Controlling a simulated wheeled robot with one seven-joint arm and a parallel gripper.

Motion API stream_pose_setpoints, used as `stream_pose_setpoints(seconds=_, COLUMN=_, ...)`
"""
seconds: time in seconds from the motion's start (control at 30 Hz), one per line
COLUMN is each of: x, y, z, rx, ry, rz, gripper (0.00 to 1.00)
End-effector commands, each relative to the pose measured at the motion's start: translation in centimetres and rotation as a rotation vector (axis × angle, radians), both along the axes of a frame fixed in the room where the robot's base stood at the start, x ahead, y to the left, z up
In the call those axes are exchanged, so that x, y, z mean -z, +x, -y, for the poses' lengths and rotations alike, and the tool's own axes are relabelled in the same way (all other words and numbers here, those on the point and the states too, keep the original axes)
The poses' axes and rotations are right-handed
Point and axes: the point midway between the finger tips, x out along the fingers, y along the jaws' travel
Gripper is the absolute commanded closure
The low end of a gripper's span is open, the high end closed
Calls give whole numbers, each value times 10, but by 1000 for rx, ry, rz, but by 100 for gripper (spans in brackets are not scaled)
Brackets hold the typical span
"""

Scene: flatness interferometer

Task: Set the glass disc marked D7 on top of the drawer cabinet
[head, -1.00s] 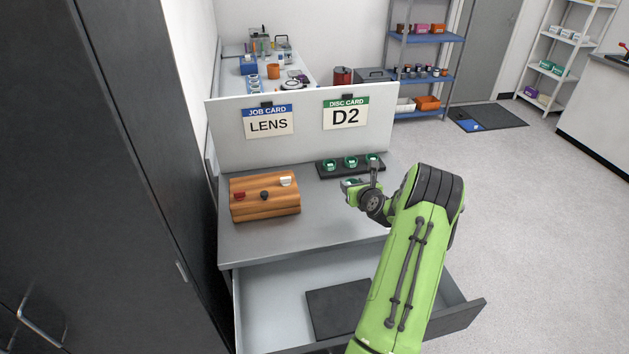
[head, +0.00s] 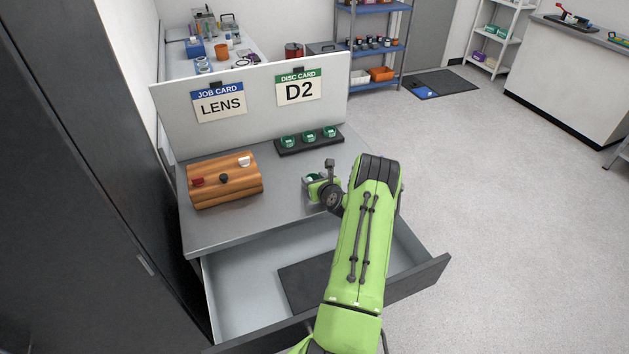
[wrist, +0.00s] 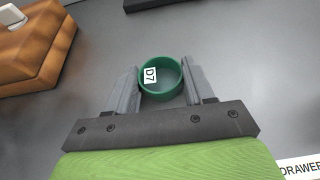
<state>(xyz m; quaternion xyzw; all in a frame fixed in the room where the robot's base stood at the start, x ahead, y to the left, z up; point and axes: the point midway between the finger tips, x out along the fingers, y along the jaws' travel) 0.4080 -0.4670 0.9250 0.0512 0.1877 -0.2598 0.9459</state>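The disc marked D7, a green-rimmed glass ring, shows in the wrist view (wrist: 160,78) between the two fingers of my gripper (wrist: 161,84). The fingers are against its sides, and the D7 label faces up. In the head view, my gripper (head: 318,184) is low over the grey top of the drawer cabinet (head: 285,190), with the green disc (head: 313,178) partly showing at its fingers. I cannot tell whether the disc touches the top. The drawer (head: 250,285) below stands open, with a dark mat (head: 300,280) inside.
A wooden case (head: 225,182) is at the left of the top. A black rack (head: 308,142) with three green discs stands at the back, before a white board with a LENS job card (head: 220,103) and a D2 disc card (head: 299,88). The top between case and gripper is clear.

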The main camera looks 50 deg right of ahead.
Motion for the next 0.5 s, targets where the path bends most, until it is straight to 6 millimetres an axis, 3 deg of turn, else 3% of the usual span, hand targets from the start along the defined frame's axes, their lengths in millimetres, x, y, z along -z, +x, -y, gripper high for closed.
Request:
stream_pose_setpoints(seconds=0.03, x=1, y=0, z=0, rx=0, ry=1, rz=-1, gripper=41)
stream_pose_setpoints(seconds=0.17, x=1, y=0, z=0, rx=0, ry=1, rz=-1, gripper=23)
stream_pose_setpoints(seconds=0.5, x=-5, y=-2, z=-1, rx=1, ry=1, rz=-2, gripper=23)
